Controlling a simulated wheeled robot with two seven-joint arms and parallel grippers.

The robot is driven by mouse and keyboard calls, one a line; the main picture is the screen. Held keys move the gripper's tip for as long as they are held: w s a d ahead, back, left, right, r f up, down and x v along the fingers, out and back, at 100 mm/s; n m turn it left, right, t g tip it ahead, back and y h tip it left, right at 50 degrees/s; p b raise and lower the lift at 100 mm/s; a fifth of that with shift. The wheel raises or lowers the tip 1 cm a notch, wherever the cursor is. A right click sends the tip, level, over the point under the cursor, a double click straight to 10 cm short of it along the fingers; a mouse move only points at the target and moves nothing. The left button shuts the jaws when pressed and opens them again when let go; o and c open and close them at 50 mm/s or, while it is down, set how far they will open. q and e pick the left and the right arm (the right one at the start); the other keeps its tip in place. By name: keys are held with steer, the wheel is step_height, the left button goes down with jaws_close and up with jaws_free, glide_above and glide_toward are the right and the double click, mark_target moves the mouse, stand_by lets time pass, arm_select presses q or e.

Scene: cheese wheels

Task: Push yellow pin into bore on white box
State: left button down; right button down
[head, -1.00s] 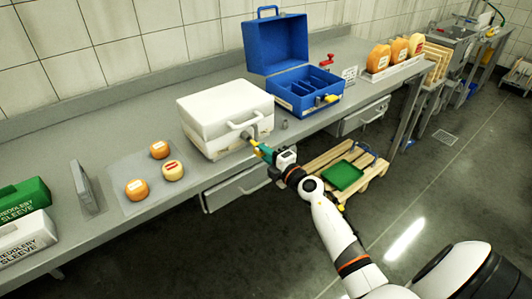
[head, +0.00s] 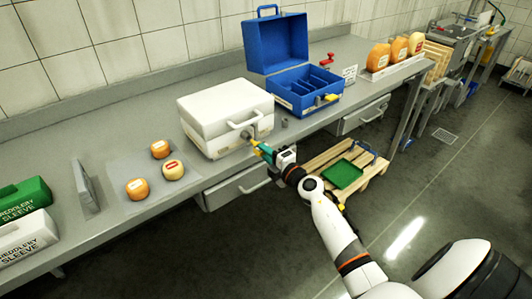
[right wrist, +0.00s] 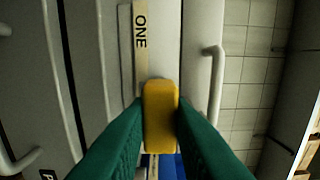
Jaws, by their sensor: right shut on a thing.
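The closed white box (head: 215,108) stands on the grey bench, with a handle on its front. A small grey round fitting (head: 248,134), which looks like the bore, shows on the front near the lower right corner. My right gripper (head: 262,149) is shut on the yellow pin (head: 257,145), in front of that fitting. The pin's tip looks just short of it, but the exact gap is unclear. In the right wrist view, the yellow pin (right wrist: 160,115) sits between the green fingertips, over the box front (right wrist: 185,40); the bore is hidden. My left gripper is not in view.
An open blue case (head: 290,100) stands right of the white box, with a small grey piece between them. Three cheese wheels lie on a mat (head: 128,165) to the left. A drawer (head: 235,188) with a handle is below the bench edge.

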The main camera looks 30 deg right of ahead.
steer(key=shift+w+a, duration=0.15)
steer(key=shift+w, duration=1.95)
steer(key=c, duration=1.2)
jaws_free()
steer(key=shift+s, duration=0.1)
steer(key=s+d, duration=0.1)
steer(key=s, duration=1.1)
steer(key=shift+p, duration=0.45)
